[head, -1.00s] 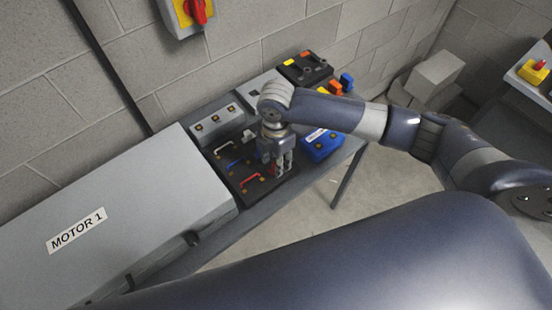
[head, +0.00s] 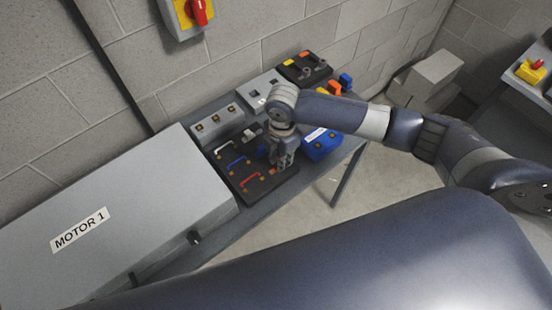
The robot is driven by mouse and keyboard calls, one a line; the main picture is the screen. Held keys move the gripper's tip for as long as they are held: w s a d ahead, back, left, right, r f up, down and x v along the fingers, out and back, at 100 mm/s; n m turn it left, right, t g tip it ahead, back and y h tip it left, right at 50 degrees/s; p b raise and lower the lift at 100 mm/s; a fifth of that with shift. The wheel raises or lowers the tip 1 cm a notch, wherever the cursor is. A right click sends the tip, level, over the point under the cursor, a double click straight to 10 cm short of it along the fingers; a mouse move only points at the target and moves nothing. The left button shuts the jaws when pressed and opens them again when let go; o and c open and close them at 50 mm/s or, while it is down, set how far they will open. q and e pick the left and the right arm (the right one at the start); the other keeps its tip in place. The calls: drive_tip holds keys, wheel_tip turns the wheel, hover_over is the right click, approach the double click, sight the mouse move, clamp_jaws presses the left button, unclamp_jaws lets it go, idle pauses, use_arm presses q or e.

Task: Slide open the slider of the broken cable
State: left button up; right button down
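A black board (head: 240,186) lies on the bench with a white, a blue and a red cable. The white cable (head: 221,146), the blue cable (head: 237,161) and the red cable (head: 250,179) each run between small terminals. I cannot tell from this view which cable is broken. My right gripper (head: 281,163) points down over the right part of the board, beside the cables' right ends. Its fingers are small and partly hidden, and whether they touch a slider is not clear. My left gripper does not show; a large dark arm link of mine fills the lower front.
A grey box labelled MOTOR 1 (head: 120,215) stands left of the board. A grey terminal block (head: 216,124) is behind it, and a blue box (head: 322,146) is to the right. A black tray (head: 305,68) stands at the far end. The wall runs close behind the bench.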

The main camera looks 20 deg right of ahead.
drive_tip(key=shift+w+d, duration=0.15)
drive_tip(key=shift+d, duration=0.1)
drive_tip(key=c, duration=1.5)
unclamp_jaws()
drive_tip(key=shift+r, duration=0.25)
wheel_tip(320, 180, up, 12)
drive_tip(key=shift+f, duration=0.25)
